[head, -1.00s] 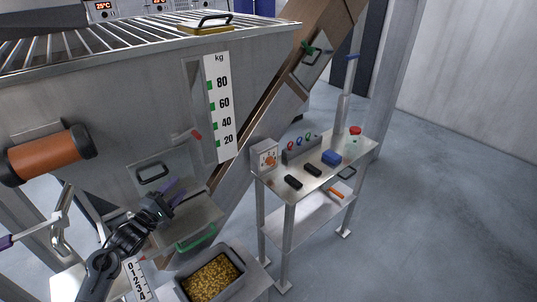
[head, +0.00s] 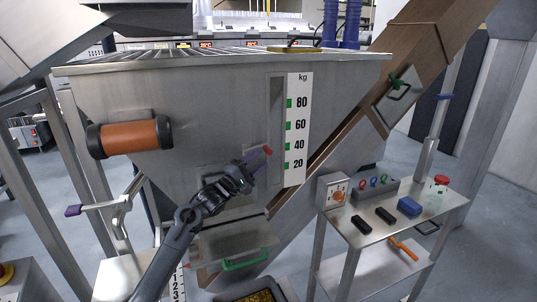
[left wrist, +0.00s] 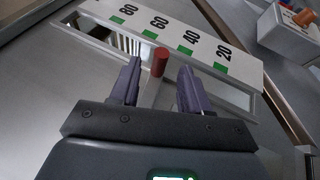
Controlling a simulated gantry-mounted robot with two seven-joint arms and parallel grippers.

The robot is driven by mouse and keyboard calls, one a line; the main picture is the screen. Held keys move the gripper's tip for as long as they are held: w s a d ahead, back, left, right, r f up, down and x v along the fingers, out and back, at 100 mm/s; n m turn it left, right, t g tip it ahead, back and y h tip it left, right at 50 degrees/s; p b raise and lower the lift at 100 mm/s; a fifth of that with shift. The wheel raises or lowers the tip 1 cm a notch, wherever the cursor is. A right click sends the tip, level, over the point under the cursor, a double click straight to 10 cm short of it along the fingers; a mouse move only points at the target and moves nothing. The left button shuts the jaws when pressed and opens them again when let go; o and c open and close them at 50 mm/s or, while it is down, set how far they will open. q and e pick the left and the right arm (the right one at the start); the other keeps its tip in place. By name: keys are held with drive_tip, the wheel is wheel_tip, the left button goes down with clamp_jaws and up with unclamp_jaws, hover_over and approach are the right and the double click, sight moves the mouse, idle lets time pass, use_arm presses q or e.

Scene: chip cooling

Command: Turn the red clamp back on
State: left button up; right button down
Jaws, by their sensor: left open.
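The red clamp (head: 268,150) is a small red cylinder-shaped handle on the front of the metal hopper (head: 220,110), beside the window strip of the kg scale (head: 298,130). In the left wrist view the red clamp (left wrist: 160,60) shows between and just beyond the two purple fingertips. My left gripper (head: 258,161) is open, close in front of the clamp. It also shows in the left wrist view (left wrist: 159,80), with no clear contact between fingers and clamp. My right gripper is not in view.
An orange roller (head: 130,137) sticks out from the hopper at left. A lever with a purple grip (head: 75,210) stands below it. A side table (head: 385,238) at right holds a dial box (head: 334,192), black and blue blocks and a red-lidded jar (head: 440,190). A green handle (head: 245,262) is below the gripper.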

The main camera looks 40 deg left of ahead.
sight(268, 152)
use_arm(q)
drive_tip(key=shift+x, duration=2.6)
clamp_jaws()
